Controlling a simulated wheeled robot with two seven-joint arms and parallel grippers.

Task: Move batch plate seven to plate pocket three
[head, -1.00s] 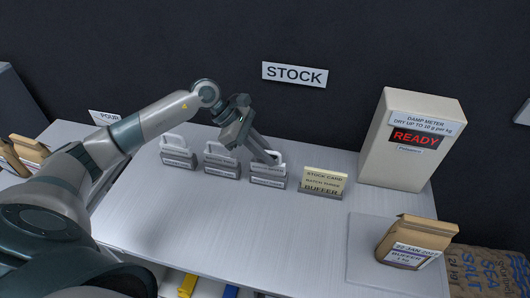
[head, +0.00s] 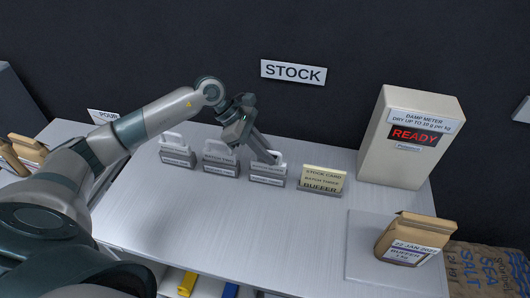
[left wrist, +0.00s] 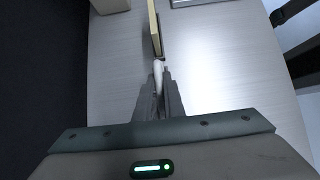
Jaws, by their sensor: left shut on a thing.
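Three small grey plate pockets stand in a row on the table: the left one (head: 178,159), the middle one (head: 221,169) and the right one (head: 267,179). Each holds an upright pale plate with a loop handle; the lettering is too small to read surely. In the left wrist view the fingertips (left wrist: 160,84) close on this plate (left wrist: 158,72), seen edge-on. My right gripper is out of view.
A yellowish stock card (head: 322,181) stands close right of the right pocket. Behind it is the damp meter (head: 408,140), reading READY. A brown buffer packet (head: 412,240) stands on a pale pad (head: 364,262) at the right. The table front is clear.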

